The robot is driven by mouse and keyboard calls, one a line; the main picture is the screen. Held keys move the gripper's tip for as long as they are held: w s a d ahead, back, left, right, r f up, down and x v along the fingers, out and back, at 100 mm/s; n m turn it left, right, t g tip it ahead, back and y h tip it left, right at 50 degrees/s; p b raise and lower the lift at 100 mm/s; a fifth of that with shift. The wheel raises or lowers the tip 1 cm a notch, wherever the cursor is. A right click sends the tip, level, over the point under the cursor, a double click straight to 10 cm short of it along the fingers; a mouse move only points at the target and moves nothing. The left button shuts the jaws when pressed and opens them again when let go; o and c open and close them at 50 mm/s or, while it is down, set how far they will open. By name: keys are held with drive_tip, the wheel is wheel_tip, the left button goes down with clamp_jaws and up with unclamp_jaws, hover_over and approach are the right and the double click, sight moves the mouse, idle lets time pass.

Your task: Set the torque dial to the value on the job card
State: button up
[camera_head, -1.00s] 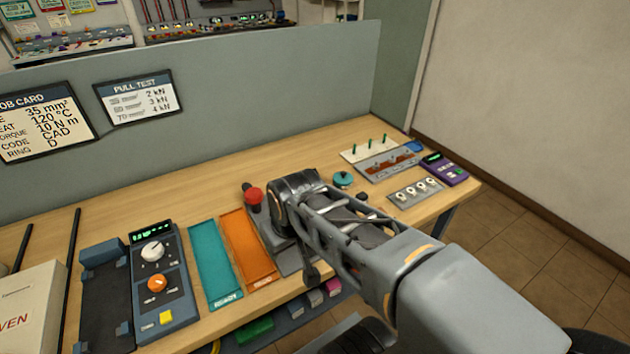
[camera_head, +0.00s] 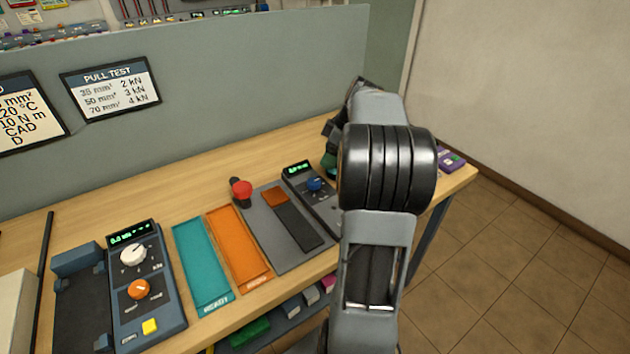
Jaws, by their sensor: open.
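The job card (camera_head: 22,118) hangs on the grey partition at the left, cut off by the picture edge; its visible lines include "10 N m", "CAD" and "D". A small grey unit (camera_head: 296,178) with a lit green display and a blue knob (camera_head: 316,185) stands on the bench, just left of my arm. I cannot tell for sure whether this knob is the torque dial, and its setting is too small to read. My arm's large black joint stands in front of the bench's right part.
A left unit (camera_head: 172,310) carries white and orange knobs. Teal (camera_head: 203,270) and orange (camera_head: 240,252) trays and a red-knobbed lever (camera_head: 241,190) stand between. A green round part (camera_head: 328,164) is partly hidden by my arm. A purple device (camera_head: 452,161) sits far right.

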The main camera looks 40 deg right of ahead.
sight(314, 181)
drive_tip(key=x, duration=1.1)
drive_tip(key=c, duration=0.9)
drive_tip(key=shift+c, duration=0.2)
